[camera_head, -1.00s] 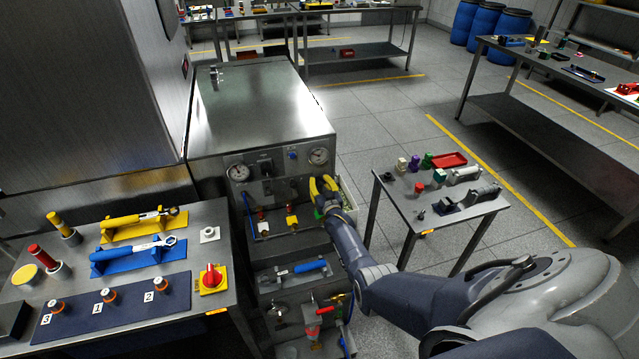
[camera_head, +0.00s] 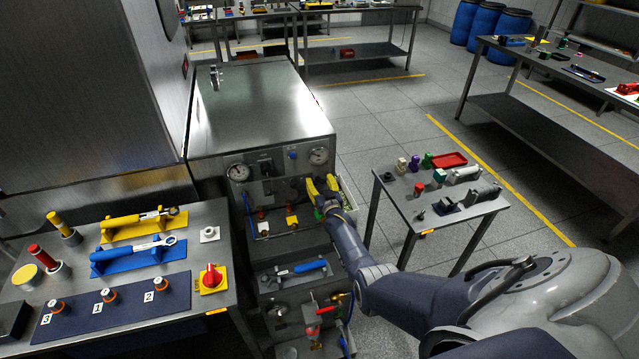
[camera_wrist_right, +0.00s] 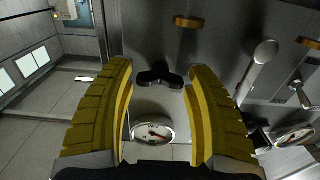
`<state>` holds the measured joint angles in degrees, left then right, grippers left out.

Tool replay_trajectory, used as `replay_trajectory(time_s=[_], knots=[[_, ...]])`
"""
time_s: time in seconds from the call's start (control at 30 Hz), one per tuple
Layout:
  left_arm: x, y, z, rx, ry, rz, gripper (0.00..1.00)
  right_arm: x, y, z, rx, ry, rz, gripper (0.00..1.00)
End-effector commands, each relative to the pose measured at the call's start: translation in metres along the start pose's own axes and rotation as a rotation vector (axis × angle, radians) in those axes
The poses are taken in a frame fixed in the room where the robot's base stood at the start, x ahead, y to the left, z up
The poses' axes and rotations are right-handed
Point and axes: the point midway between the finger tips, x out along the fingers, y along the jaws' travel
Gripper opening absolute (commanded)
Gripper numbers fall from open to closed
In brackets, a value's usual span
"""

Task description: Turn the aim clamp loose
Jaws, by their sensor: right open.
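My right gripper (camera_head: 321,186) has yellow fingers and is at the right side of the front panel of the steel cabinet (camera_head: 262,140). In the right wrist view the gripper (camera_wrist_right: 160,80) is open. A small black two-lobed knob (camera_wrist_right: 158,79) shows between its fingertips, with a gap to each finger. This may be the aim clamp; no label shows to confirm it. The gripper and arm hide that part of the panel in the head view. My left gripper is not in view.
Gauges (camera_head: 238,172) and several small valves and levers crowd the panel. In the right wrist view a round-ended lever (camera_wrist_right: 259,62) stands right of the fingers, and a gauge (camera_wrist_right: 153,131) shows between them. A small table (camera_head: 440,193) with parts stands right of my arm.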

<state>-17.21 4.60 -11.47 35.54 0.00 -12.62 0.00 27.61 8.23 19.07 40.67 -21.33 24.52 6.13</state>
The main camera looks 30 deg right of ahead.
Motion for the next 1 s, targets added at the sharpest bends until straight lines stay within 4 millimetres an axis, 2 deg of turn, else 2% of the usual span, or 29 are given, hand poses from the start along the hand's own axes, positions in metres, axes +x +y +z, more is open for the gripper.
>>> replay_trajectory(time_s=[0.03, 0.1, 0.37, 0.57, 0.77, 1.0], knots=[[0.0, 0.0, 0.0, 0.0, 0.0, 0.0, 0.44, 0.0, 0.0, 0.0, 0.0, 0.0, 0.0, 0.6], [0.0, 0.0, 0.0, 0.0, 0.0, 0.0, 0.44, 0.0, 0.0, 0.0, 0.0, 0.0, 0.0, 0.69], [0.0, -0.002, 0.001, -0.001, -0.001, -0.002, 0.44, 0.0, 0.0, 0.001, 0.0, -0.001, 0.0, 0.69], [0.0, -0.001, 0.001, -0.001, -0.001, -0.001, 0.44, -0.008, 0.0, 0.002, -0.002, -0.001, 0.0, 0.69], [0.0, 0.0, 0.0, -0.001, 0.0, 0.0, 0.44, -0.027, 0.0, 0.002, -0.003, -0.001, 0.0, 0.69], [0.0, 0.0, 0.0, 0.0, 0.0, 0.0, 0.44, -0.06, 0.0, 0.002, -0.001, -0.001, 0.0, 0.69]])
